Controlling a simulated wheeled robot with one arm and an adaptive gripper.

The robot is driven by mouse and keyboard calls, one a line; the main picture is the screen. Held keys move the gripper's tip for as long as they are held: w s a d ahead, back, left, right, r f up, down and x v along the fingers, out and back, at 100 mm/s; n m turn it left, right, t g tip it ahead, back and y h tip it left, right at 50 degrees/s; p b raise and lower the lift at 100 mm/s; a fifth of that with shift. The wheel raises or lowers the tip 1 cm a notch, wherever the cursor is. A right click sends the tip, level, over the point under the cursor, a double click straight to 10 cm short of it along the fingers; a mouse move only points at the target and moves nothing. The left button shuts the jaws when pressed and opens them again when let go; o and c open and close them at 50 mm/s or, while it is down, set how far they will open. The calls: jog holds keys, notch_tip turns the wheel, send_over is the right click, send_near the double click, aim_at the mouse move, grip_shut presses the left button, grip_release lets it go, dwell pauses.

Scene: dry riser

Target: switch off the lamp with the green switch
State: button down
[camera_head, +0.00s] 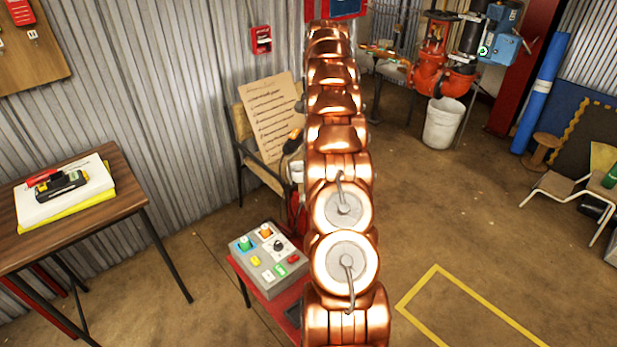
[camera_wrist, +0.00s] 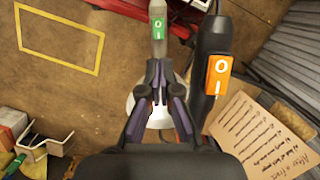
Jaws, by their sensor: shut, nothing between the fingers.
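In the wrist view a green rocker switch (camera_wrist: 158,28) marked O and I sits on a slim grey body. My gripper (camera_wrist: 160,84) is shut and empty, with its fingertips just below that switch in the picture. I cannot tell whether they touch the grey body. A round white part (camera_wrist: 158,114) shows behind the fingers, partly hidden. To the right, an orange switch (camera_wrist: 220,75) marked O and I sits on a dark body. In the head view my arm hides the gripper and the green switch; an orange switch (camera_head: 294,134) shows left of the arm.
A handwritten sheet (camera_wrist: 257,135) lies close on the right; it leans on a chair in the head view (camera_head: 272,117). A control box (camera_head: 268,260) with coloured buttons stands left of my arm. A wooden table (camera_head: 120,190) is farther left. The floor right of my arm has free room.

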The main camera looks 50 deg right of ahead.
jog(key=shift+f, duration=0.15)
jog(key=shift+s+a+f+p, duration=0.2)
jog(key=shift+a+f, duration=0.25)
jog(key=shift+f, duration=1.8)
jog(key=shift+s+a+f+p, duration=0.1)
jog(key=shift+a+f+p, duration=0.25)
jog(key=shift+f, duration=1.95)
jog(key=shift+s+a+f+p, duration=0.1)
jog(key=shift+a+f, duration=0.4)
jog(key=shift+f, duration=1.75)
jog(key=shift+f+b, duration=0.15)
jog(key=shift+b, duration=0.15)
